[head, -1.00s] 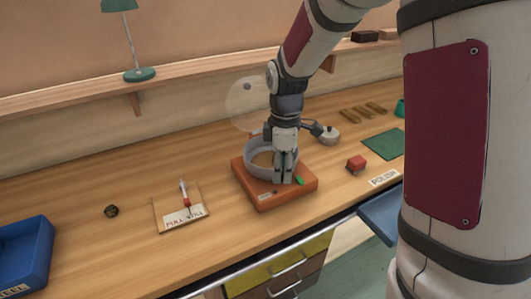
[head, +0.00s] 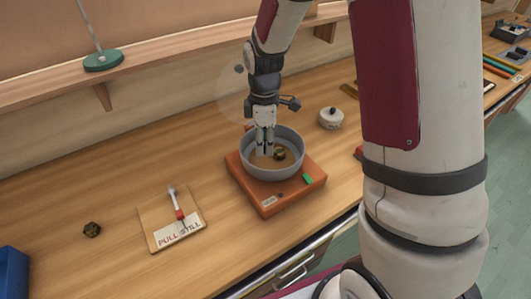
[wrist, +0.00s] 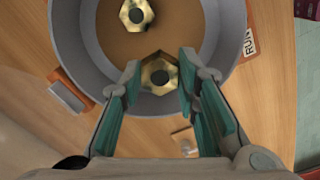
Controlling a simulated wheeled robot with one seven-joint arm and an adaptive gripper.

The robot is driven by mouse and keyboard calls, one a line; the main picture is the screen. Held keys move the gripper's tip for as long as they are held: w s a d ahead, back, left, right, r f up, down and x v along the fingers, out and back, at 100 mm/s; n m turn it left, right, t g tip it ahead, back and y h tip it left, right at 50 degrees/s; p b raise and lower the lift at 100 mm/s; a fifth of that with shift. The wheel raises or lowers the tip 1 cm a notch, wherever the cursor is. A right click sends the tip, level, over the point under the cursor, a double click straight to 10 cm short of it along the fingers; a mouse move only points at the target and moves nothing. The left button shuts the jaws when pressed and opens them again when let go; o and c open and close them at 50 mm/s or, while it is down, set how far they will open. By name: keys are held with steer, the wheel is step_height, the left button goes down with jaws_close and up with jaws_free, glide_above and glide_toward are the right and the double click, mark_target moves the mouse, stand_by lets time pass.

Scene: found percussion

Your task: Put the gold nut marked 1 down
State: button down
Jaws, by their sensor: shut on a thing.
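A gold hex nut (wrist: 157,73) sits between the fingertips of my gripper (wrist: 157,70) in the wrist view. My gripper is shut on it, low inside the grey round bowl (wrist: 85,45). No number can be read on it. A second gold nut (wrist: 137,14) lies on the bowl's tan floor, apart from the held one. In the head view, my gripper (head: 265,152) reaches down into the bowl (head: 271,172). A nut (head: 280,153) shows just right of the fingers; the held nut is hidden there.
The bowl stands on an orange base (head: 262,197) with a green button (head: 308,178). A dark gold nut (head: 92,229) lies on the bench at left, beside a board marked PULL STILL (head: 160,236). A round lidded pot (head: 331,118) stands behind right. A blue tray (head: 12,275) is at far left.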

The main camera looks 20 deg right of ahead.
mark_target(265, 163)
steer(key=shift+f, duration=2.55)
steer(key=shift+f, duration=0.15)
steer(key=c, duration=1.2)
jaws_free()
